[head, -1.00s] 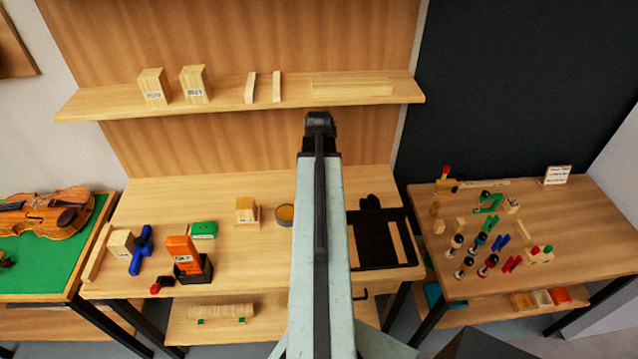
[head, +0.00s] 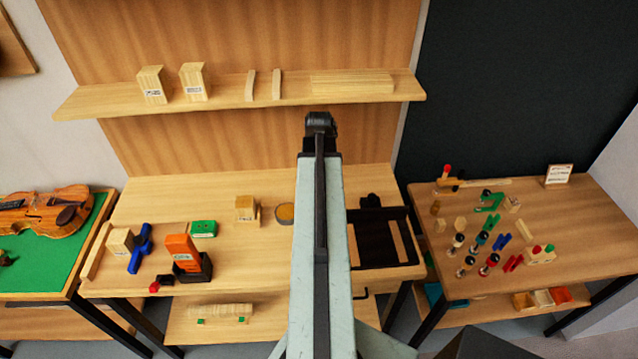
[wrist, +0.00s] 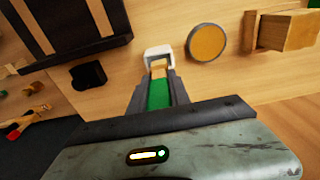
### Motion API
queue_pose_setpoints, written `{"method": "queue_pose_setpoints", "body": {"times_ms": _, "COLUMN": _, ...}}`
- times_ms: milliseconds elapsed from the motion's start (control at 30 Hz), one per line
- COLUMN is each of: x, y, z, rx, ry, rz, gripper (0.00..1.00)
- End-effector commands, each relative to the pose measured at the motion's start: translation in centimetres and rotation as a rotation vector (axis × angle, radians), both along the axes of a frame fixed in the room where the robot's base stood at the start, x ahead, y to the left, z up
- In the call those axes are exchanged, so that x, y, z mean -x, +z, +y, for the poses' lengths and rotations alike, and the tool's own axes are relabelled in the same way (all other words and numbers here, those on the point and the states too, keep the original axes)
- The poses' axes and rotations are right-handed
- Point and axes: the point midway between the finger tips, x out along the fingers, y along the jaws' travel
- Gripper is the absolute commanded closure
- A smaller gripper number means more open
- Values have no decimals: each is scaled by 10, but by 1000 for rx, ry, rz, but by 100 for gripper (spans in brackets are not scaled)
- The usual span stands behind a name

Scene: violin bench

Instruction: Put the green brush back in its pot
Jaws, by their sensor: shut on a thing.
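In the wrist view my gripper (wrist: 158,84) is shut on the green brush (wrist: 157,97). The green handle lies between the two dark fingers, and a short wooden-coloured part shows beyond it. A pale U-shaped piece (wrist: 158,53) is at its far end; I cannot tell whether it is the brush head. A round pot (wrist: 207,43) with a grey rim and amber inside is right of the fingertips, apart from them. The pot also shows in the head view (head: 285,213), just left of my arm. The gripper and brush are hidden in the head view.
A wooden block holder (head: 246,208) stands left of the pot. A dark tray (head: 378,246) lies right of my arm. An orange box (head: 183,250) and a blue tool (head: 140,249) are further left. The side table (head: 575,235) holds several bottles and tools.

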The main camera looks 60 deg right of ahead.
Motion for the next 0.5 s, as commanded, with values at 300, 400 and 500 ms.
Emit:
{"method": "queue_pose_setpoints", "body": {"times_ms": 300, "x": 0, "y": -11, "z": 0, "rx": 0, "ry": -1, "rz": 0, "gripper": 100}}
{"method": "queue_pose_setpoints", "body": {"times_ms": 400, "x": 0, "y": -14, "z": 0, "rx": 0, "ry": -1, "rz": 0, "gripper": 100}}
{"method": "queue_pose_setpoints", "body": {"times_ms": 500, "x": 1, "y": -17, "z": 0, "rx": 0, "ry": -1, "rz": 0, "gripper": 100}}
